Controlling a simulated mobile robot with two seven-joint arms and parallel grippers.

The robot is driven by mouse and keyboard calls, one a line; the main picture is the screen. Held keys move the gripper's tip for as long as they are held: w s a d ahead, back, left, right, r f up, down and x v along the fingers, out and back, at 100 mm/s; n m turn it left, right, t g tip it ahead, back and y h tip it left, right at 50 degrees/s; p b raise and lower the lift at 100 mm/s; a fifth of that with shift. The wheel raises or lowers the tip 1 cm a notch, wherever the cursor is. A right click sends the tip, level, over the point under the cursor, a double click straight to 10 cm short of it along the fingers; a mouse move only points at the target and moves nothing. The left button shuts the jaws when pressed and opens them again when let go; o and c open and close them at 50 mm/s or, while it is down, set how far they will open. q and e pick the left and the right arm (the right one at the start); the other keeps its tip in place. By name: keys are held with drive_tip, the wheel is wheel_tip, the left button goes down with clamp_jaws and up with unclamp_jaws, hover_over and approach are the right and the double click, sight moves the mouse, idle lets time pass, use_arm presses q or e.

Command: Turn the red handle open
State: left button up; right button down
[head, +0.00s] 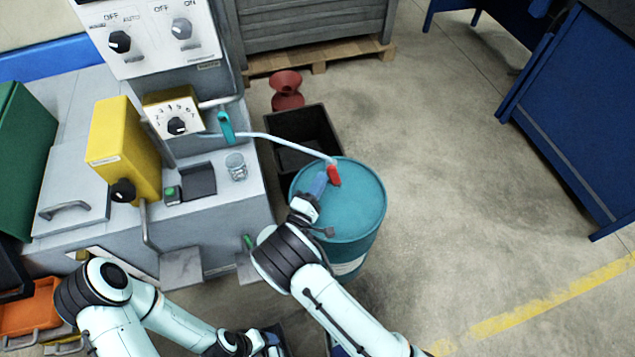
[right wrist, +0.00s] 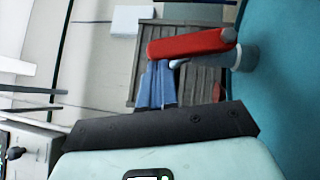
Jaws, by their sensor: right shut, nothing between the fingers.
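The red handle (head: 333,176) sits at the end of a pale curved pipe (head: 290,143), above the teal drum (head: 365,200). In the right wrist view the red handle (right wrist: 190,42) lies nearly level, its right end at a grey pipe end (right wrist: 235,57). My right gripper (head: 322,182) is shut and empty, just left of the handle in the head view. In the right wrist view its blue fingers (right wrist: 158,68) reach up to the handle's lower edge near its left end; I cannot tell whether they touch. My left gripper (head: 272,345) is low at the bottom edge, its fingers unclear.
The grey machine (head: 215,220) with dials and a yellow box (head: 123,150) stands at left. A black bin (head: 300,140) is behind the drum. A blue cabinet (head: 580,110) is at right. The floor between the drum and cabinet is clear.

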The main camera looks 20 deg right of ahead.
use_arm(q)
drive_tip(key=shift+r, duration=0.1)
drive_tip(key=shift+s+r+p, duration=0.25)
drive_tip(key=shift+r+p, duration=0.15)
drive_tip(key=shift+p, duration=0.25)
use_arm(e)
drive_tip(key=shift+d+r+m+g+y, duration=0.3)
drive_tip(key=shift+d+r+m+g, duration=0.25)
drive_tip(key=shift+m, duration=0.25)
drive_tip(key=shift+f, duration=0.15)
use_arm(q)
drive_tip(key=shift+s+a+f+b, duration=0.15)
drive_tip(key=shift+a+f+b, duration=0.25)
drive_tip(key=shift+f+b, duration=0.25)
use_arm(e)
drive_tip(key=w+a+v, duration=0.2)
drive_tip(key=v, duration=1)
drive_tip(key=shift+s+a+f, duration=0.25)
drive_tip(key=shift+s+f, duration=0.1)
drive_tip(key=shift+f, duration=0.05)
use_arm(q)
drive_tip(key=shift+r, duration=0.1)
